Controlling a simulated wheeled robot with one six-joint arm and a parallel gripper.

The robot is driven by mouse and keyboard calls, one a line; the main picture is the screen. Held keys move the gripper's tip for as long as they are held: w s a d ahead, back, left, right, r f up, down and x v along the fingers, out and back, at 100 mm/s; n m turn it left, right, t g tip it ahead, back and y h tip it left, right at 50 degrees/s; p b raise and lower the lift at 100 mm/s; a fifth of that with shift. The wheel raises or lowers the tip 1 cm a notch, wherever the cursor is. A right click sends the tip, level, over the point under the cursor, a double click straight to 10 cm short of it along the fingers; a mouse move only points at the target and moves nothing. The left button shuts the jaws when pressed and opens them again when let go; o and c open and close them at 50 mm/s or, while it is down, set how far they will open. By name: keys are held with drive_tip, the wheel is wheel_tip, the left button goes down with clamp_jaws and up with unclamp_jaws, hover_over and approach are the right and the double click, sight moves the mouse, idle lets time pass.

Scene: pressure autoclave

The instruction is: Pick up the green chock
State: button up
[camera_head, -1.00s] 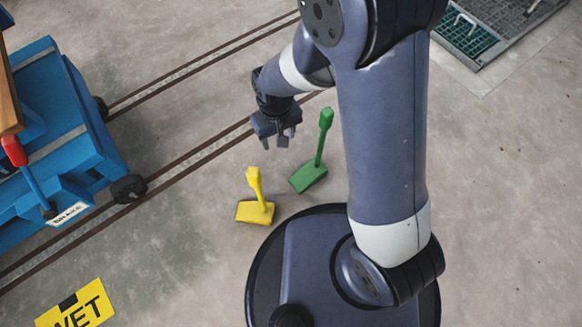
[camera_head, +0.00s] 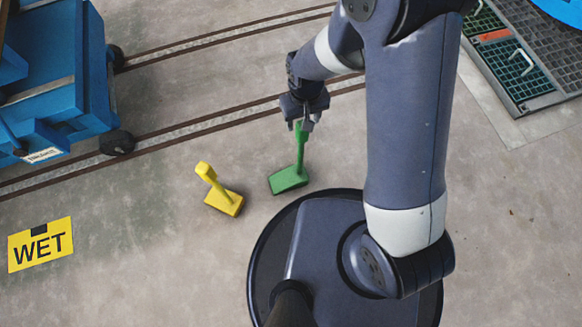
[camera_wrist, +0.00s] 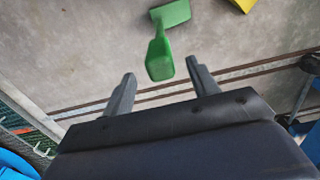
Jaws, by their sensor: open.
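The green chock (camera_head: 289,180) stands on the floor, a wedge block with an upright handle, in front of my base. My gripper (camera_head: 304,122) is open at the top of the handle in the head view. In the wrist view the green chock (camera_wrist: 160,58) shows its handle top close to the camera, between and slightly beyond the two fingertips of my gripper (camera_wrist: 162,78). The fingers stand apart with nothing held. From these views I cannot tell whether a finger touches the handle.
A yellow chock (camera_head: 224,201) stands left of the green one, apart from it. A blue cart (camera_head: 60,90) is at the upper left by the floor rails (camera_head: 190,130). A yellow WET sign (camera_head: 40,244) lies lower left. A floor grate (camera_head: 515,65) is at upper right.

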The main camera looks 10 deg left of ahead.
wheel_tip(320, 180, down, 7)
drive_tip(key=b, duration=0.3)
drive_tip(key=shift+f, duration=0.1)
clamp_jaws()
idle(0.5)
idle(0.9)
